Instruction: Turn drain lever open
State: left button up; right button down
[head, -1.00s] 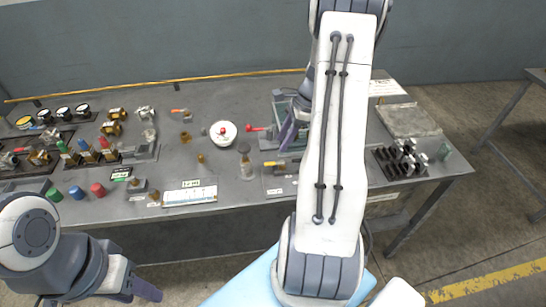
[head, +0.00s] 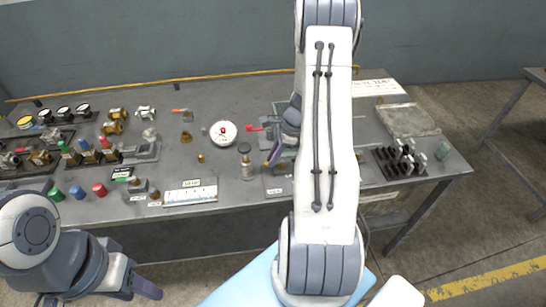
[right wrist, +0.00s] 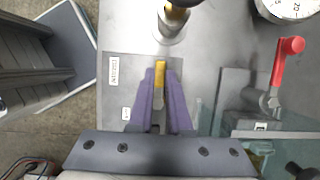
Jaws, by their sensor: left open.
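A lever with a yellow handle (right wrist: 161,74) sits on a grey plate (right wrist: 122,95) with white labels too small to read. In the head view my right arm mostly hides the lever. My right gripper (right wrist: 161,78) points at it, its purple fingers close on either side of the handle; whether they press on it I cannot tell. In the head view the right gripper (head: 274,154) is low over the bench's front part. My left gripper (head: 140,288) is open and empty, in front of the bench at lower left.
A red-handled lever (right wrist: 285,72) stands right of the yellow one in the wrist view. Several valves and coloured caps fill the bench's left. A block of dark pegs (head: 400,160) stands at right.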

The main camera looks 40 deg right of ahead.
jog(key=shift+n, duration=0.3)
jog(key=n, duration=0.2)
jog(key=s+n+g+p, duration=0.1)
jog(key=shift+a+n+y, duration=0.15)
jog(key=shift+n+y, duration=0.15)
jog(key=shift+n, duration=0.1)
jog(key=n+g, duration=0.1)
jog(key=n, duration=0.1)
jog(key=s+n+g, duration=0.1)
jog(key=n, duration=0.1)
jog(key=shift+p, duration=0.35)
jog(key=n, duration=0.2)
jog(key=s+n+g, duration=0.1)
jog(key=n, duration=0.1)
jog(key=n+g+h, duration=0.1)
jog(key=shift+s+d+n, duration=0.15)
jog(key=shift+d+n, duration=0.15)
jog(key=shift+n, duration=0.1)
jog(key=shift+s+d+n+g+h, duration=0.15)
jog(key=shift+d+n+g+h, duration=0.1)
jog(key=shift+n, duration=0.7)
jog(key=shift+s+d+n+g+h, duration=0.15)
jog(key=shift+n+g+h, duration=0.1)
jog(key=shift+n, duration=0.7)
jog(key=c, duration=0.8)
grip_release()
jog(key=shift+c, duration=0.2)
